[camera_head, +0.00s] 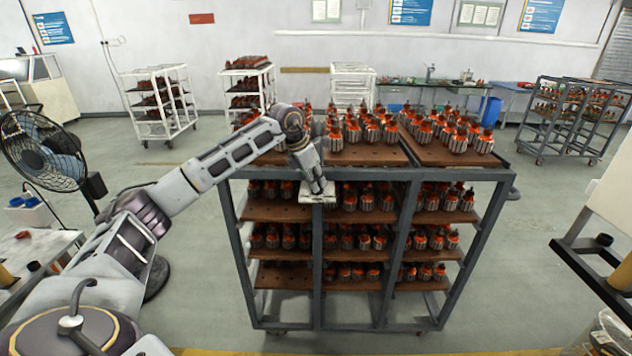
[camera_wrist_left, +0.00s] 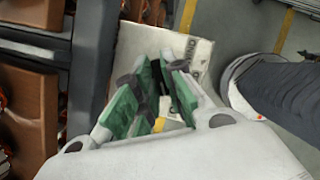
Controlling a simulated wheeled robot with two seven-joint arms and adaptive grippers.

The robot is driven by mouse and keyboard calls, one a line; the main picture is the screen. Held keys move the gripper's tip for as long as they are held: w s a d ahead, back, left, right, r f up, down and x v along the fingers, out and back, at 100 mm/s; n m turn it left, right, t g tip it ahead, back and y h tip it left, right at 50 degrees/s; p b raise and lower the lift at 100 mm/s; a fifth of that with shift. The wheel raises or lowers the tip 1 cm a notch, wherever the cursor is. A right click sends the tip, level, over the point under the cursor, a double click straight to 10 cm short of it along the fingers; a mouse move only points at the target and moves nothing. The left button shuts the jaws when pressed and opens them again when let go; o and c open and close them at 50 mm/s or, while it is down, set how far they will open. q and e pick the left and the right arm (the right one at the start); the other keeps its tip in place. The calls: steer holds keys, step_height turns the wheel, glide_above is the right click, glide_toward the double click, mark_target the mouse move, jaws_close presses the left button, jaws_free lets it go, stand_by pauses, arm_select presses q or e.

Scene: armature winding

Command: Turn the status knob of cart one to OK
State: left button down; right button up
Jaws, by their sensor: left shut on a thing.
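Cart one is the grey metal cart (camera_head: 312,250) in the middle of the head view, loaded with armatures. A pale status plate (camera_head: 306,198) sits on its front upright, just below the top shelf. My left gripper (camera_head: 318,186) is at this plate. In the left wrist view the plate (camera_wrist_left: 136,46) is behind the green-padded fingers of the left gripper (camera_wrist_left: 163,82). The gripper is shut on the status knob, which is mostly hidden between the pads. Dark lettering shows on the plate, partly covered, so the knob's setting cannot be told. My right gripper is not in view.
Orange-and-silver armatures (camera_head: 365,132) stand on the cart's wooden trays (camera_head: 350,156). A black fan (camera_head: 42,150) stands at the left. A white rack (camera_head: 158,100) and another dark cart (camera_head: 573,115) are farther back.

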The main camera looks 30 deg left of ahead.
arm_select(q)
steer(key=c, duration=1.5)
jaws_free()
steer(key=shift+r, duration=0.15)
steer(key=v, duration=1.1)
steer(key=shift+s+r, duration=0.2)
steer(key=shift+r, duration=0.15)
